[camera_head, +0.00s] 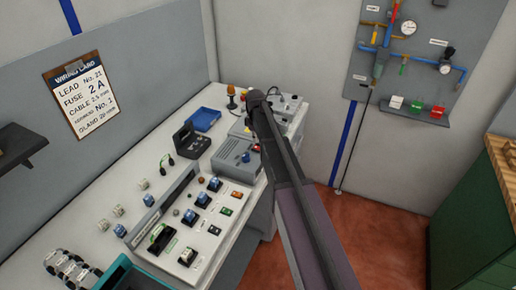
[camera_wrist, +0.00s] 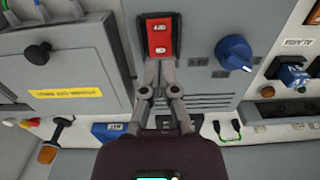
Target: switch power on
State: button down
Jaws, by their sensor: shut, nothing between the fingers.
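A red rocker switch (camera_wrist: 160,36) in a dark frame sits on the face of a grey vented unit (camera_wrist: 200,82), with a white mark at each end. A blue round knob (camera_wrist: 234,52) is right of it. My gripper (camera_wrist: 160,66) is shut and empty, its fingertips at the switch's lower edge in the wrist view; I cannot tell whether they touch. In the head view the grey unit (camera_head: 228,163) and its blue knob (camera_head: 245,157) stand on the bench beside my arm, and a bit of red (camera_head: 257,148) shows at the arm's edge. My fingertips are not clear there.
A grey box with a yellow label (camera_wrist: 66,94) and dark knob is left in the wrist view. A panel with blue switches (camera_wrist: 291,75) is right.

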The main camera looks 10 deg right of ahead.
aim_at(256, 147)
jog(key=shift+f+b, duration=1.4)
dwell(1.5)
jog(key=shift+r, duration=0.15)
jog(key=shift+r+p, duration=3.4)
jog(key=shift+p, duration=0.15)
jog(key=s+f+m+b, duration=0.3)
jog(key=s+m, duration=0.7)
jog(key=s, duration=1.9)
jog(key=shift+m, duration=0.4)
jog(key=shift+a, duration=0.1)
